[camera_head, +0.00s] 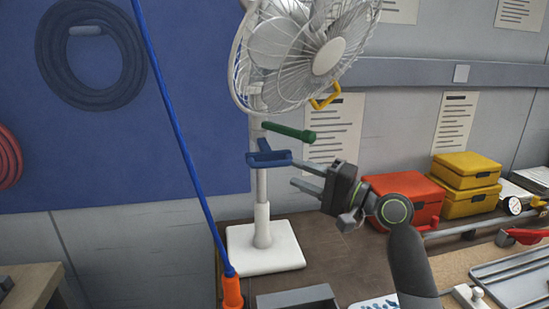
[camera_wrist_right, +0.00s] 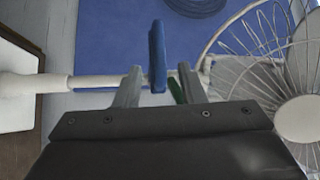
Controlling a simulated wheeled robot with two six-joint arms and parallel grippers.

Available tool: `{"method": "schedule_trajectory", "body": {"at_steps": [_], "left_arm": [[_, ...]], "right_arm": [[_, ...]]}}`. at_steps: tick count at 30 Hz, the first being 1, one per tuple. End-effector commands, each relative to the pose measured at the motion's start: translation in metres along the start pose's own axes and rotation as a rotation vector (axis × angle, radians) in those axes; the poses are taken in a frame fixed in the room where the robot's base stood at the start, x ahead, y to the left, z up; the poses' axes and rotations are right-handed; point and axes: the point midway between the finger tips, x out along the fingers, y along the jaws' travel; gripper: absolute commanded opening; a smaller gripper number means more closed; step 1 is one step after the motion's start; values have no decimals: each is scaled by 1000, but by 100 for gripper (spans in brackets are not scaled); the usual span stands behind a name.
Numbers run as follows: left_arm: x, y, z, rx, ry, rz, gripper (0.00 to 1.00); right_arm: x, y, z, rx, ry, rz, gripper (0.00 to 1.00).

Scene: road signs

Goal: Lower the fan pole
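A white fan (camera_head: 325,57) stands on a square base (camera_head: 265,250) on the brown bench, its pole (camera_head: 262,188) upright. A blue clamp (camera_head: 268,158) sits on the pole, with a green lever (camera_head: 289,132) above it. A yellow handle (camera_head: 325,97) is below the fan head. My right gripper (camera_head: 299,174) is to the right of the clamp. In the right wrist view my right gripper (camera_wrist_right: 159,72) is open, with the blue clamp (camera_wrist_right: 157,50) in line between its fingers and gaps on both sides. The green lever (camera_wrist_right: 177,90) is partly hidden by a finger. My left gripper is out of view.
Red (camera_head: 405,198) and yellow (camera_head: 466,182) cases stand on the bench to the right. A grey tray (camera_head: 297,299) is in front of the base.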

Motion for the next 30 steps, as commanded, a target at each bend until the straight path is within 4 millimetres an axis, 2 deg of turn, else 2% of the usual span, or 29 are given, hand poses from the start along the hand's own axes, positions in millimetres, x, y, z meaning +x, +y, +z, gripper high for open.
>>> {"method": "schedule_trajectory", "body": {"at_steps": [3,9,15,24,30], "left_arm": [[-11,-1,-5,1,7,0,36],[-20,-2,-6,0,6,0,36],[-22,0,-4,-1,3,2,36],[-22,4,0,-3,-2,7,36],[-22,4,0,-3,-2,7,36]], "right_arm": [[28,-4,1,4,-3,-1,36],[59,-2,0,2,-1,0,36],[73,0,0,0,-1,1,36],[74,0,0,-1,0,1,36],[74,0,0,-1,0,1,11]]}}
